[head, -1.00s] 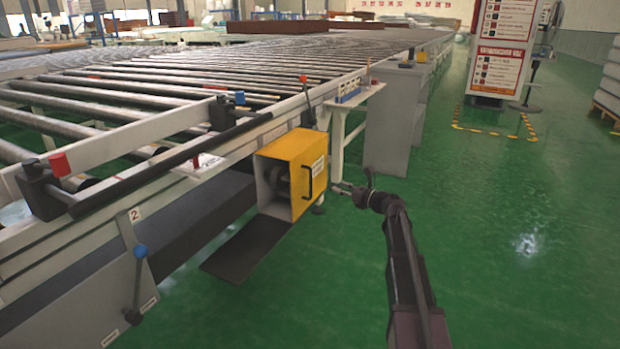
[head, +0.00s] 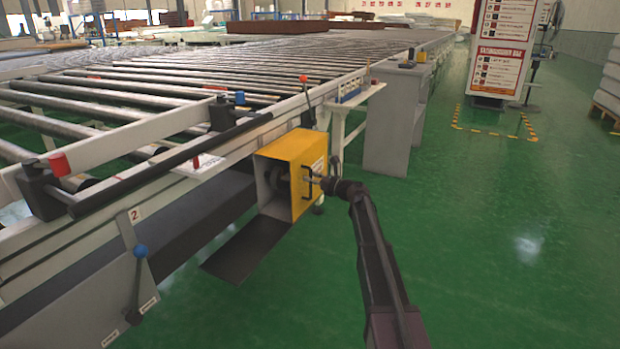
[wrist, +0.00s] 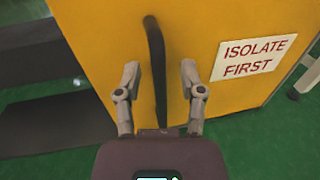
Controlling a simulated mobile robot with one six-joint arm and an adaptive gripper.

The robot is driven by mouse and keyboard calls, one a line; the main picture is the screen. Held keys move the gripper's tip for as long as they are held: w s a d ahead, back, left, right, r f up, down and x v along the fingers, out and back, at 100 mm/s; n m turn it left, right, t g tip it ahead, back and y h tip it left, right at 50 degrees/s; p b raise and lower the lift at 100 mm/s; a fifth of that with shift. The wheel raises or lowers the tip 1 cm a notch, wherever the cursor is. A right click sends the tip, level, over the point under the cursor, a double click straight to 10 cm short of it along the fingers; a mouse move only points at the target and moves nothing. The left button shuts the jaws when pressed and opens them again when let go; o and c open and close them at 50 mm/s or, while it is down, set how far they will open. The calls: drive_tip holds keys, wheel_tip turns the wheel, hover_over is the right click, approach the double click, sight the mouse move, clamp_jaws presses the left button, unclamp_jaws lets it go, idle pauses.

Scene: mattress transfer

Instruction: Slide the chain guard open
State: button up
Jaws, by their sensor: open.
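The chain guard (head: 300,153) is a yellow box with an open left end, on the side of the roller conveyor. A dark mechanism shows inside that end. Its yellow face (wrist: 105,35) fills much of the wrist view and carries a black bar handle (wrist: 156,60) and an "ISOLATE FIRST" label (wrist: 254,57). My gripper (head: 314,180) is at the handle in the head view. In the wrist view my gripper (wrist: 160,78) is open, with one finger on each side of the handle and gaps on both sides. Whether anything touches is hard to tell.
The roller conveyor (head: 205,75) runs along the left. A dark flat plate (head: 246,250) lies below the guard's open end. A grey cabinet (head: 394,125) stands behind the guard. The green floor (head: 480,220) to the right is clear.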

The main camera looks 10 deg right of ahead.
drive_tip(key=shift+w+a, duration=0.2)
clamp_jaws()
idle(0.3)
